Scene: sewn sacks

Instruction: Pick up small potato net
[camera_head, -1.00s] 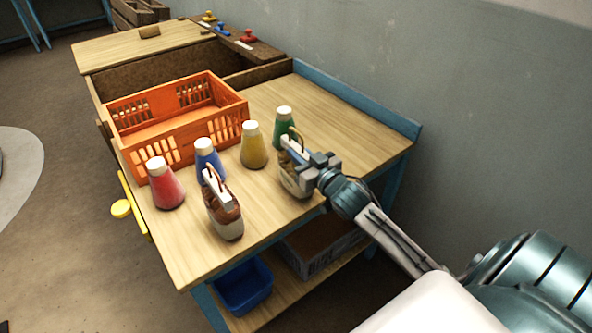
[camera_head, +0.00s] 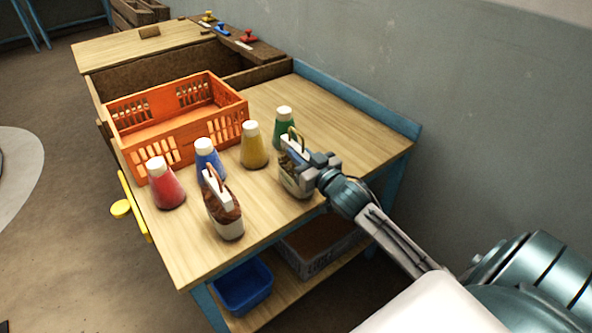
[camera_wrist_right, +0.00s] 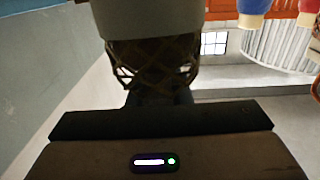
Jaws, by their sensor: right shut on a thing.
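A small net with a white header and a loop handle (camera_head: 292,181) stands upright near the table's right front edge. My right gripper (camera_head: 308,163) is shut on it at the upper part, coming from the right. In the right wrist view, the brown meshed net (camera_wrist_right: 155,62) hangs past the dark gripper body, with a pale band above it. A second net (camera_head: 224,214), with reddish-brown contents, a white header and a loop handle, stands apart near the front edge. I cannot tell whether the held net still touches the table. My left gripper is not in view.
Red (camera_head: 166,186), blue (camera_head: 208,160), yellow (camera_head: 253,148) and green (camera_head: 283,130) white-capped bottles stand close by; the green one is just behind the held net. An orange crate (camera_head: 190,138) is behind them. The table's right back (camera_head: 350,130) is clear.

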